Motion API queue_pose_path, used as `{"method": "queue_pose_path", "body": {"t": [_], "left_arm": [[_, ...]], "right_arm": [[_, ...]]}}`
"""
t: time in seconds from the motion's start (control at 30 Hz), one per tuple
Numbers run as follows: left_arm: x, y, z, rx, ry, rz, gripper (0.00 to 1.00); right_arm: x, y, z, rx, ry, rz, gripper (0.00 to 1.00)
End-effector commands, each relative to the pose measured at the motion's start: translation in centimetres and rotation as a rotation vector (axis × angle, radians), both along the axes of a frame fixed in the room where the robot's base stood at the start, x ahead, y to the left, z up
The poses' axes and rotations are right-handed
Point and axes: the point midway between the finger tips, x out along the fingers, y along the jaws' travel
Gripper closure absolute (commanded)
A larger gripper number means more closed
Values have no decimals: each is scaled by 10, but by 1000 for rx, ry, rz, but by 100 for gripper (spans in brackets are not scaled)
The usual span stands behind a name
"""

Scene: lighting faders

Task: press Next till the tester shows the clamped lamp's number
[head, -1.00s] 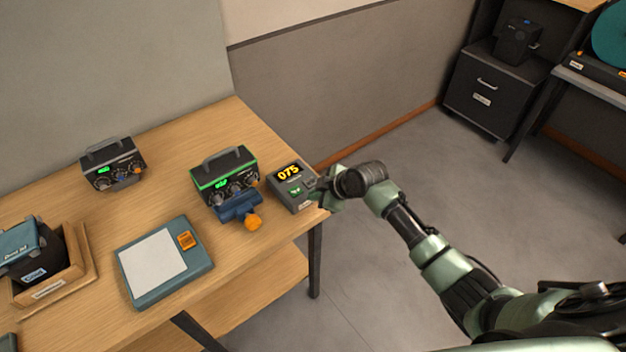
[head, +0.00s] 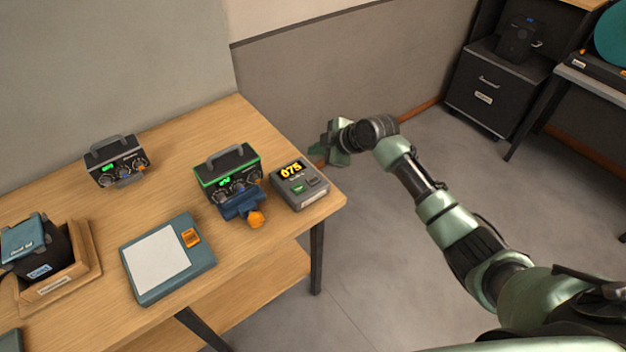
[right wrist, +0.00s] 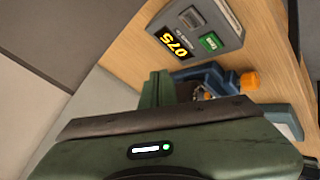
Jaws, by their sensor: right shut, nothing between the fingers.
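The tester (head: 300,184) is a grey box at the right end of the wooden table, and its display reads 075 in yellow. It has a green button (head: 297,189) and a dark grey button (head: 313,182). It also shows in the right wrist view (right wrist: 222,30). The clamped lamp unit (head: 227,172), black with a green-lit edge, sits in a blue clamp (head: 240,203) with an orange knob; its small green digits are too small to read surely. My right gripper (head: 318,152) is shut and empty, just beyond the tester's right side, apart from it. My left gripper is not in view.
A second black unit (head: 117,161) stands at the back left. A teal pad (head: 168,257) with a white top lies in front. A wooden tray (head: 88,262) holds a dark box at the left. The table's right edge is close to the tester.

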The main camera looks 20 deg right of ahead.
Motion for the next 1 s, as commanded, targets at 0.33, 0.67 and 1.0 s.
{"method": "queue_pose_path", "body": {"t": [0.33,0.67,1.0], "left_arm": [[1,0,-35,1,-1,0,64],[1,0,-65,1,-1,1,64],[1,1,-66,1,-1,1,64]], "right_arm": [[0,0,-45,2,2,-2,100],[0,-1,-83,0,1,-1,100],[0,0,-84,1,0,-1,100]]}}
